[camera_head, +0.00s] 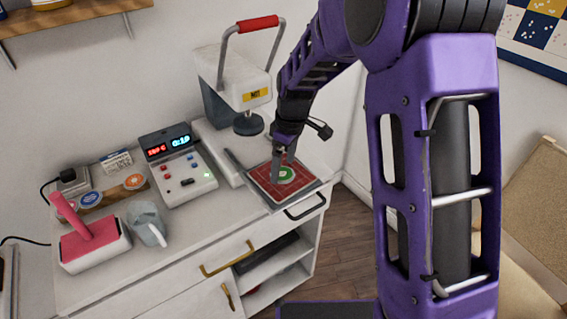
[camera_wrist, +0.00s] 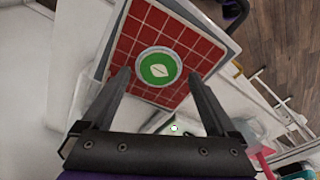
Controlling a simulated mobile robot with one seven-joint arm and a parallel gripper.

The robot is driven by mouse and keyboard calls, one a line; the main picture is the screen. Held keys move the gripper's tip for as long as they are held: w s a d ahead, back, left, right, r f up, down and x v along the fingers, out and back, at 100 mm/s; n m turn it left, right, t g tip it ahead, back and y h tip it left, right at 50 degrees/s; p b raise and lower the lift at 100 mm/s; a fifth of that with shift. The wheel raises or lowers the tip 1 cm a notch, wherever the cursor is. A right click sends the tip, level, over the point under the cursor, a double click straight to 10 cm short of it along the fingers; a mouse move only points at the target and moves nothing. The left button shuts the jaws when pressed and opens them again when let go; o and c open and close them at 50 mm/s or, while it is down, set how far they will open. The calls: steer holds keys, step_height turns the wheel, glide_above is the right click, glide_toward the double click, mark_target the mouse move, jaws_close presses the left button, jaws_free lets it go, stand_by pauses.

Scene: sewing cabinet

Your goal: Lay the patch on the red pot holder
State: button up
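The red pot holder (camera_head: 266,181), a square with a pale grid, lies on the grey press plate (camera_head: 283,207). It also shows in the wrist view (camera_wrist: 127,47). The round green patch (camera_head: 287,175), with a pale rim and a white leaf shape, rests on it near the middle, as the wrist view shows the patch (camera_wrist: 158,67) face up. My gripper (camera_head: 283,170) is just above the pot holder. In the wrist view its two fingers stand wide apart, either side of the patch and clear of it. Any small gap under the patch cannot be told.
The press (camera_head: 235,80) with a red-topped lever stands behind the plate. A control box (camera_head: 180,165) with lit displays, a grey mug (camera_head: 147,222), a pink-handled tool (camera_head: 92,238) and a wooden holder of round patches (camera_head: 110,198) stand left on the cabinet top.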

step_height(320, 180, up, 17)
steer(key=d+p, duration=0.2)
steer(key=shift+s+r, duration=0.15)
steer(key=shift+s, duration=0.25)
